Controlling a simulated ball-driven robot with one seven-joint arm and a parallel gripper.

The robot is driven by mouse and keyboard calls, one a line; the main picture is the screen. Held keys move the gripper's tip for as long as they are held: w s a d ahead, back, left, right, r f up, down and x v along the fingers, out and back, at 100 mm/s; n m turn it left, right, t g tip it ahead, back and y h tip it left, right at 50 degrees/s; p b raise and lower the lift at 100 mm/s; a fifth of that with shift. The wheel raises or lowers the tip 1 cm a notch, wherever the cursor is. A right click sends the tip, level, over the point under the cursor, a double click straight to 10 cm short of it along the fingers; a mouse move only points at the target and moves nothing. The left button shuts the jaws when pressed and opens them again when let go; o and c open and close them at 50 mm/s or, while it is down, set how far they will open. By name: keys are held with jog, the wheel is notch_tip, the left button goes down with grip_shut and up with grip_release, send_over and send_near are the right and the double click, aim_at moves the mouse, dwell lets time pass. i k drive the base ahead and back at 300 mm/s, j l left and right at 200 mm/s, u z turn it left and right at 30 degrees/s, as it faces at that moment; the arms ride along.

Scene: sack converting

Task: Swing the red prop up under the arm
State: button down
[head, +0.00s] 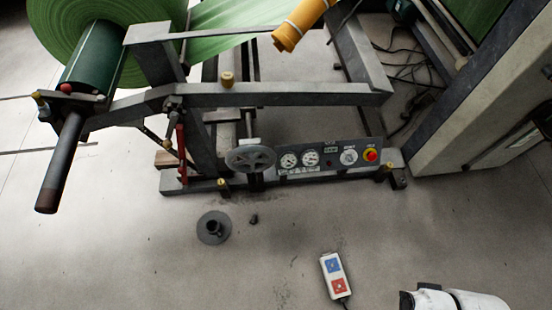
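The red prop (182,152) is a thin red bar at the left of the unwind stand. It hangs near upright below the grey arm (270,95), beside the stand's slanted post. Its lower end is close to the base rail. Whether its top touches the arm cannot be told. The arm runs from the dark roll shaft at the left to the frame at the right. My gripper is not in view; only white parts of my own arm show at the lower right edge, well away from the prop.
A green film roll (60,35) sits on the shaft (62,160), which juts toward me. A handwheel (250,158) and gauge panel (330,157) are right of the prop.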

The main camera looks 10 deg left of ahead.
aim_at(182, 170)
jog(key=j+u, duration=0.1)
jog(key=u, duration=0.3)
jog(key=i+u, duration=0.1)
jog(key=u, duration=0.7)
jog(key=i+u, duration=0.15)
jog(key=u, duration=0.25)
jog(key=i, duration=0.25)
jog(key=j+u, duration=0.05)
